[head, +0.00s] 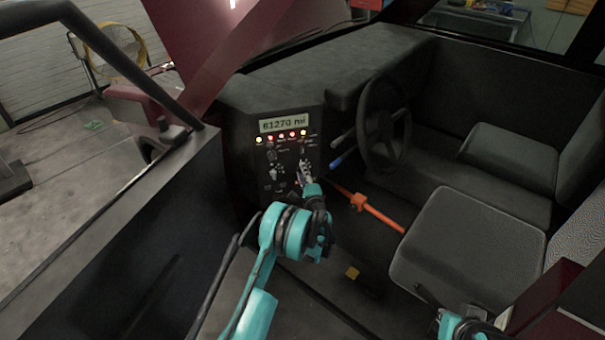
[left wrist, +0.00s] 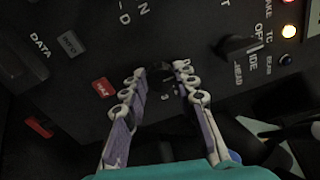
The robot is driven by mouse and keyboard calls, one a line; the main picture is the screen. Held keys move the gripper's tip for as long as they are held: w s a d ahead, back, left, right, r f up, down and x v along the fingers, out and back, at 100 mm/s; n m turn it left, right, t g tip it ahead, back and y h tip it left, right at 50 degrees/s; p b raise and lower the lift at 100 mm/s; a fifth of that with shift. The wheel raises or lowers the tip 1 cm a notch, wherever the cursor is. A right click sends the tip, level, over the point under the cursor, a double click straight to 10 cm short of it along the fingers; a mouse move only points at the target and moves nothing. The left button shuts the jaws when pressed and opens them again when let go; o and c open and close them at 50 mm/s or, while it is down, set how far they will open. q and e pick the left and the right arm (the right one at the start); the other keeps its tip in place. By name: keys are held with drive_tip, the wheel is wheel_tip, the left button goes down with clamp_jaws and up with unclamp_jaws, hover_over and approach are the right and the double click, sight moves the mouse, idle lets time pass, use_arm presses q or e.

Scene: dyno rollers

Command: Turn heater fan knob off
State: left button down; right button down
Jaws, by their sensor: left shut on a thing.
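The dark control panel (head: 268,170) stands in the cab below a "61270 mi" display. My left gripper (head: 306,172) reaches its right-hand lower part. In the left wrist view my left gripper (left wrist: 161,72) has its two fingers closed around a small dark knob (left wrist: 162,79), which is mostly hidden between the fingertips. Small white marks surround it; the knob's setting cannot be read. I take it to be the heater fan knob, though no readable label confirms this. My right arm shows only at the bottom edge of the head view; its fingers are out of sight.
Another black knob (left wrist: 232,45) and a red button (left wrist: 103,88) lie close by on the panel. The steering wheel (head: 384,122) and an orange bar (head: 367,206) are right of the panel. A grey seat (head: 468,250) fills the right.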

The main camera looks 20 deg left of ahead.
idle(0.3)
use_arm(q)
drive_tip(key=c, duration=1.2)
unclamp_jaws()
drive_tip(key=v, duration=1.2)
drive_tip(key=shift+f, duration=0.1)
